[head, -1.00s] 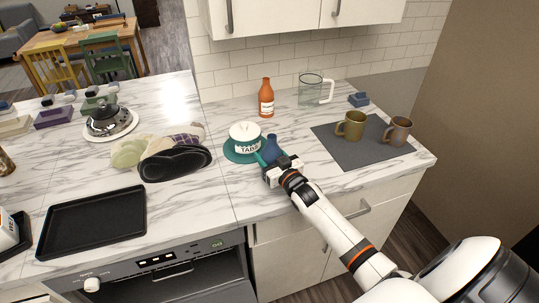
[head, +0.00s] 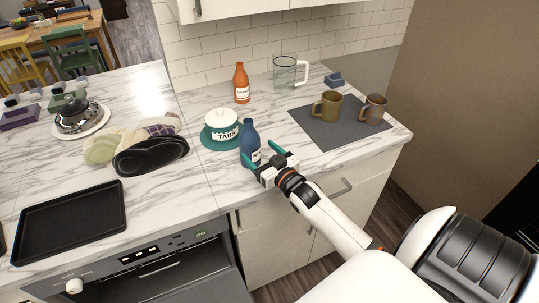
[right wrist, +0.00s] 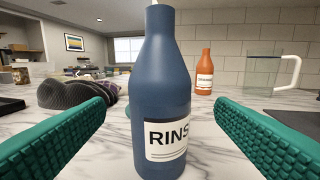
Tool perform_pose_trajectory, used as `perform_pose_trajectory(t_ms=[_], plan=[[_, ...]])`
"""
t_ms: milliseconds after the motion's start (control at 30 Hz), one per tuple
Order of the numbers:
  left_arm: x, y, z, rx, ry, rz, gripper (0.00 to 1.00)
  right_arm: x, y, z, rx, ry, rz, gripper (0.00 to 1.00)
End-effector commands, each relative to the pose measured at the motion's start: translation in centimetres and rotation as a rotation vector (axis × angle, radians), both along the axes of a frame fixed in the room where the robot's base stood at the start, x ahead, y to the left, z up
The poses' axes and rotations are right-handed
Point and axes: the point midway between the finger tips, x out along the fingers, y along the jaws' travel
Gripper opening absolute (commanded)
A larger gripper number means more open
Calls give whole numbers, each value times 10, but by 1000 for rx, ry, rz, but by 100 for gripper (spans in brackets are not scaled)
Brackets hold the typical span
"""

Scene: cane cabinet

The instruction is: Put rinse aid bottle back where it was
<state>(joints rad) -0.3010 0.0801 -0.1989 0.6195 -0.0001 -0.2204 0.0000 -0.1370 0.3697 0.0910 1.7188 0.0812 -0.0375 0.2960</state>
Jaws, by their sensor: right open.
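The blue rinse aid bottle (head: 250,141) stands upright on the marble counter, just right of the teal mat's edge. In the right wrist view the bottle (right wrist: 163,95) shows large, with part of its "RINS" label facing me. My right gripper (head: 266,157) is open at the bottle. In the right wrist view its teal fingers (right wrist: 160,130) lie to either side of the bottle, with visible gaps. The white "TABS" jar (head: 222,126) stands on the round teal mat (head: 210,141). My left gripper is not in view.
An orange bottle (head: 241,84) and a glass pitcher (head: 286,73) stand behind. Two brown mugs (head: 328,106) are on a dark mat (head: 350,133) to the right. Oven mitts (head: 150,155) and a black tray (head: 70,218) lie left. Counter in front of the jar is clear.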

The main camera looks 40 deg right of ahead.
Motion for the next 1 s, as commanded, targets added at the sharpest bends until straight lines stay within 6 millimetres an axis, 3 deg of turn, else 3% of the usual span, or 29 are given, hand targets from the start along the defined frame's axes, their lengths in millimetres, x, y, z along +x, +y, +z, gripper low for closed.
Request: perform_pose_trajectory(t_ms=[100,300,1000], plan=[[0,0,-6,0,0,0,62,-24,1,-2,0,1,1,78],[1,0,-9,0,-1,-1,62,-44,2,-1,0,0,0,78],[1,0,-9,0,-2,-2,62,-49,7,-4,0,28,0,78]])
